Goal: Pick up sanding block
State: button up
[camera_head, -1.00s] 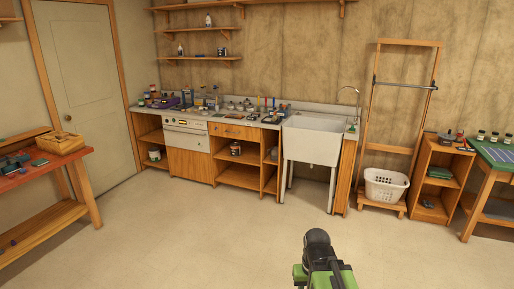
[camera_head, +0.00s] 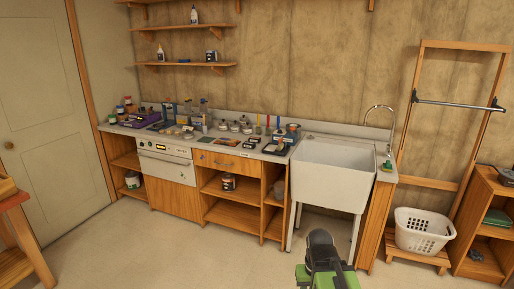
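I cannot single out a sanding block; the small items on the grey counter (camera_head: 228,138) are too small to tell apart. The counter carries a purple case (camera_head: 139,121), dark trays (camera_head: 275,148), bottles and several upright coloured tools. My arm shows at the bottom centre, black and green, well short of the counter. The dark end of it, perhaps my gripper (camera_head: 322,249), shows no clear fingers, and I see nothing held in it.
A white sink (camera_head: 328,178) stands right of the counter. A white basket (camera_head: 423,231) sits on a low wooden stand, beside a wooden shelf unit (camera_head: 488,225). The floor ahead is clear.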

aim_at(257, 140)
jog(key=u, duration=0.1)
jog(key=i, duration=1.75)
jog(key=u, duration=0.2)
